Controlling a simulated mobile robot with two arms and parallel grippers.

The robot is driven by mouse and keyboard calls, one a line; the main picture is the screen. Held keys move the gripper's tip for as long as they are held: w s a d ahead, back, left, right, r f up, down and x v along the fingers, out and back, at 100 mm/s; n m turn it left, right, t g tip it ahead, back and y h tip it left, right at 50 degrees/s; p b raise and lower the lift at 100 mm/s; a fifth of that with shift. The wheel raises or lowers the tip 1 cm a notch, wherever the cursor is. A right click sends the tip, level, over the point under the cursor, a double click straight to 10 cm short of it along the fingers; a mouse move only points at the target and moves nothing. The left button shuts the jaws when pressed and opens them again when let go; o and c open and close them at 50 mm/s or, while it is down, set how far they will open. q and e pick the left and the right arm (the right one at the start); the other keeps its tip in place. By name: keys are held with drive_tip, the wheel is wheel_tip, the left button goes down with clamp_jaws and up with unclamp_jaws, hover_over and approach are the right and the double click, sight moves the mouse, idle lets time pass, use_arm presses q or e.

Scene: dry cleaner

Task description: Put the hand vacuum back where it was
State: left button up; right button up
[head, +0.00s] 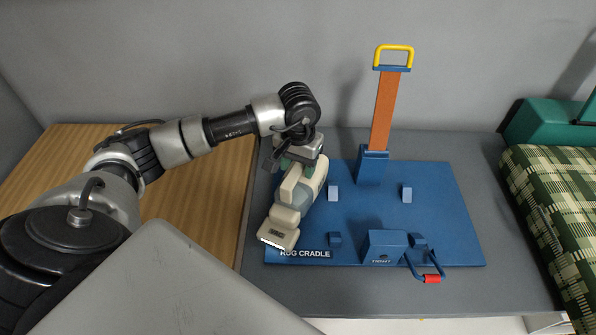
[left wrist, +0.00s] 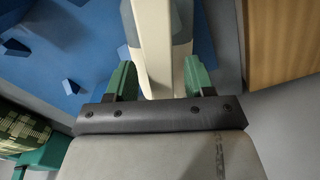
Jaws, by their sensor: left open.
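The hand vacuum (head: 287,211) is cream with a grey translucent middle. It lies along the left side of the blue cradle board (head: 450,205), over the "RUG CRADLE" label end. My left gripper (head: 299,163) is at its far end. In the left wrist view the open green fingers (left wrist: 160,78) stand on both sides of the vacuum's cream handle (left wrist: 154,45), with a gap visible on each side. Whether the vacuum rests on the board is hard to tell. My right gripper is not in view.
The board carries small blue blocks (head: 407,194), a front block (head: 385,246), a red-handled wire latch (head: 432,278) and an upright orange strap (head: 385,110) with a yellow loop. A wooden surface (head: 190,220) lies left. A green plaid item (head: 555,190) lies right.

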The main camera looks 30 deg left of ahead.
use_arm(q)
wheel_tip(320, 180, up, 8)
drive_tip(key=shift+w+r+b, duration=0.1)
drive_tip(key=shift+r+b, duration=0.05)
drive_tip(key=shift+b, duration=0.6)
drive_tip(key=shift+r, duration=0.6)
